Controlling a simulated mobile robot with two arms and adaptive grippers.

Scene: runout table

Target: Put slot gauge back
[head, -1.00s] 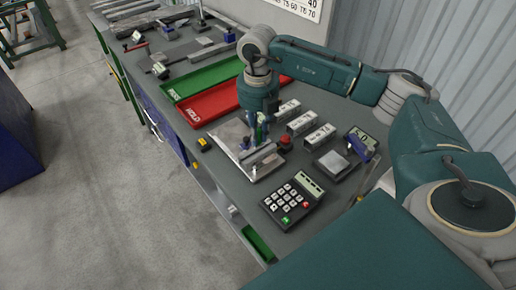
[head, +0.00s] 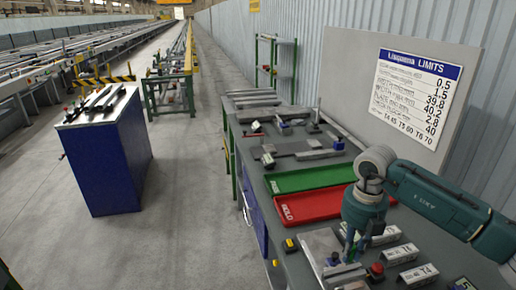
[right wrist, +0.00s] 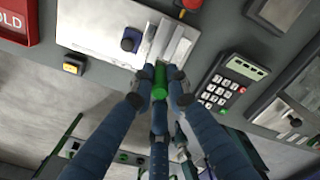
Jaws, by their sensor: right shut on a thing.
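My right gripper (right wrist: 159,88) is shut on a green cylindrical piece (right wrist: 160,76), which looks like the slot gauge's handle. Its far end meets pale metal bars (right wrist: 174,42) on a grey metal plate (right wrist: 95,25); whether it touches them I cannot tell. In the head view my right gripper (head: 352,243) hangs low over the same plate (head: 318,242), and its fingertips are hard to make out. A blue knob (right wrist: 130,40) stands on the plate beside the bars. My left gripper is not in view.
A red HOLD tray (head: 318,204) and a green tray (head: 305,179) lie behind the plate. Several marked blocks (head: 401,254) and a red button (head: 376,269) stand to its right. A keypad (right wrist: 221,88) and a yellow piece (right wrist: 74,65) flank the gripper. A limits board (head: 415,92) stands behind.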

